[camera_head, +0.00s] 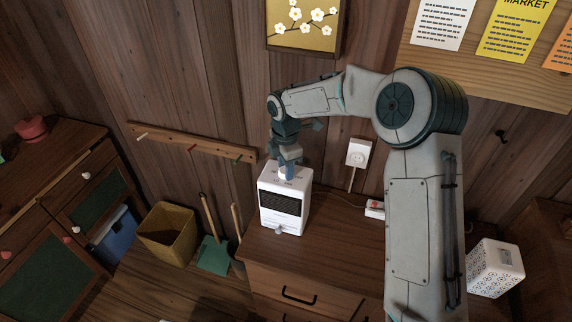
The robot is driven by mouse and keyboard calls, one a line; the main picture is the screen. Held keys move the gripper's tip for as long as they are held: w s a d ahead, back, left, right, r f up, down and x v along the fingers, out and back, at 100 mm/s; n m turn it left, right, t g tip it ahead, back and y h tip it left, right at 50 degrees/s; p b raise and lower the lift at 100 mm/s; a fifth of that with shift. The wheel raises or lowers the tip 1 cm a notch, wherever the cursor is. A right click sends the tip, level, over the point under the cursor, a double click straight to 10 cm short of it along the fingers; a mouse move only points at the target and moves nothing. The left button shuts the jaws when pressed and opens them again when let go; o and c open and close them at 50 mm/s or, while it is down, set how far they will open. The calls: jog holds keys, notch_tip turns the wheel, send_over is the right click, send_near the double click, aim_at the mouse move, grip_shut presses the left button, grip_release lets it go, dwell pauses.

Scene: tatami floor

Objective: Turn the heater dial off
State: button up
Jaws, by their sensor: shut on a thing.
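The heater (285,202) is a white box with a dark grille on its front, standing upright on a brown wooden cabinet (335,226). Its dial (283,176) is on the top face and is mostly hidden by my gripper. My gripper (288,172) points down over the heater's top and is shut on the dial. The dial's marks and its turned position are too small to read. My arm reaches in from the right.
A wall outlet (359,153) and a white power strip (375,209) are to the heater's right. A peg rail (188,143) is on the wall to the left. A yellow bin (168,233) and a green dustpan (213,255) stand left of the cabinet. A patterned white box (494,267) is at right.

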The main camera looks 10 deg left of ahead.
jog(key=shift+n, duration=0.4)
jog(key=o, duration=1)
notch_tip(320, 180, up, 14)
jog(key=b, duration=0.1)
jog(key=shift+f, duration=0.1)
